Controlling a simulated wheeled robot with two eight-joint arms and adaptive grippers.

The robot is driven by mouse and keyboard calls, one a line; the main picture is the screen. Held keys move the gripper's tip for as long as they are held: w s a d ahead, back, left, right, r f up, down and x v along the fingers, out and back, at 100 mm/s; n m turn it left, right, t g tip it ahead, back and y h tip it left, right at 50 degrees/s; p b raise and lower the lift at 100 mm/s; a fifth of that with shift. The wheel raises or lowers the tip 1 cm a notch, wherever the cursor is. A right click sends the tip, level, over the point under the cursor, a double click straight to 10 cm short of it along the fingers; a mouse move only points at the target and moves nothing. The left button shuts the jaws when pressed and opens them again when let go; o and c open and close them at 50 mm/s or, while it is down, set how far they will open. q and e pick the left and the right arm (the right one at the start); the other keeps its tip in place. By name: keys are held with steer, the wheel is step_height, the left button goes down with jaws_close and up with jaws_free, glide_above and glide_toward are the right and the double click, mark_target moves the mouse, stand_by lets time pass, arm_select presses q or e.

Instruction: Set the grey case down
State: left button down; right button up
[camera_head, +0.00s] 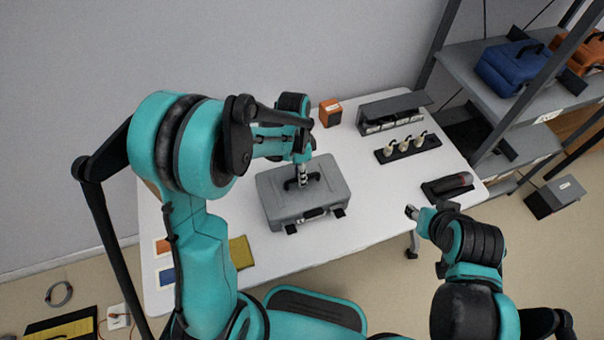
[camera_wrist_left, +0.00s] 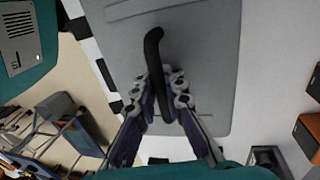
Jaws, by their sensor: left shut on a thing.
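The grey case (camera_head: 298,205) is at the middle of the white table (camera_head: 375,205) in the head view, its latched side towards me. I cannot tell whether it touches the tabletop or hangs just above it. My left gripper (camera_head: 302,181) comes down from above and is shut on the case's black handle. In the left wrist view the handle (camera_wrist_left: 154,50) runs between the fingers of the left gripper (camera_wrist_left: 160,95), with the grey case (camera_wrist_left: 205,60) behind it. My right gripper (camera_head: 411,212) is off the table's right front edge; its finger opening is too small to tell.
An orange box (camera_head: 330,113), a grey open-lidded bin (camera_head: 392,112), a black holder with pale pieces (camera_head: 408,147) and a dark tray (camera_head: 447,188) stand behind and right of the case. A shelf (camera_head: 480,66) with blue and orange cases is at right. Table room lies right of the case.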

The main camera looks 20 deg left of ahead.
arm_select(q)
steer(key=shift+f, duration=0.3)
steer(key=shift+f, duration=0.15)
steer(key=c, duration=1.6)
jaws_free()
steer(key=p+v, duration=0.4)
steer(key=v, duration=0.8)
steer(key=s+a+r+n+t, duration=0.1)
steer(key=s+r+n+t, duration=0.2)
steer(key=s+n+t, duration=0.1)
steer(key=s+a+r+n+t+y, duration=0.1)
steer(key=s+a+r+n+t, duration=0.1)
steer(key=s+r+n+t, duration=0.2)
steer(key=s+n+t, duration=0.1)
steer(key=s+n, duration=0.2)
steer(key=s, duration=0.1)
steer(key=shift+s, duration=0.25)
